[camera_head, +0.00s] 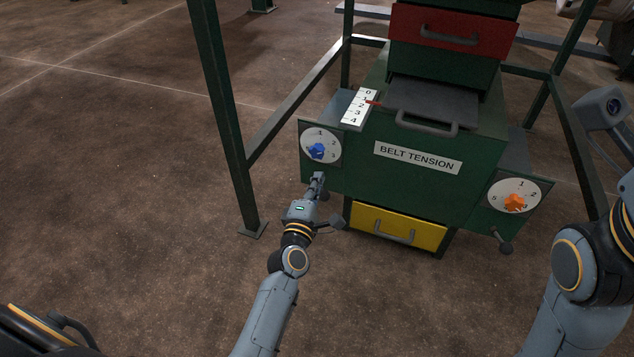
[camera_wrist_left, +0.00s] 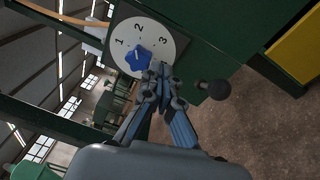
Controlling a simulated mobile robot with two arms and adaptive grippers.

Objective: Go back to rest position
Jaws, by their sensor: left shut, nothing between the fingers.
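My left gripper (camera_head: 318,182) is shut and empty, just below the left dial of the green machine. In the left wrist view its fingertips (camera_wrist_left: 160,72) are together and overlap the lower edge of that dial; whether they touch it cannot be told. The blue knob (camera_head: 316,151) sits on the white left dial (camera_head: 321,146), and it also shows in the left wrist view (camera_wrist_left: 138,58). My right arm (camera_head: 590,265) enters at the right edge; its gripper cannot be made out in the head view.
The green machine (camera_head: 420,190) has a belt tension label (camera_head: 417,158), a red drawer (camera_head: 450,35), a yellow drawer (camera_head: 397,228) and an orange knob (camera_head: 514,202) on the right dial. A green frame post (camera_head: 226,120) stands left of it. The brown floor (camera_head: 120,190) at left is clear.

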